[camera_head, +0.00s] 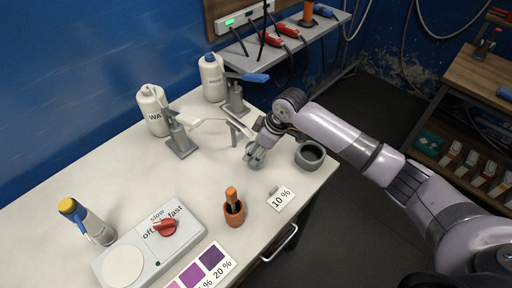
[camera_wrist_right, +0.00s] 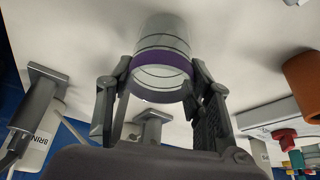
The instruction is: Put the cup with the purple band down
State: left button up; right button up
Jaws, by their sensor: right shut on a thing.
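The cup with the purple band (camera_wrist_right: 161,62) is a clear cup with dark lines around it. It sits between the two fingers of my right gripper (camera_wrist_right: 160,95), which is shut on it. In the head view my right gripper (camera_head: 257,150) is over the back right part of the white table (camera_head: 120,178), and the cup is mostly hidden by the fingers there. I cannot tell whether the cup touches the tabletop. My left gripper is not in view.
A grey bowl (camera_head: 310,155) stands just right of the gripper. Metal stands (camera_head: 180,140) and white bottles (camera_head: 153,110) are behind and left. Table is bare left of centre.

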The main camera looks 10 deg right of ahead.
jog(key=o, duration=1.3)
jog(key=shift+f, duration=0.1)
jog(key=b+v, duration=0.1)
jog(key=v, duration=1.1)
jog(key=shift+b, duration=0.35)
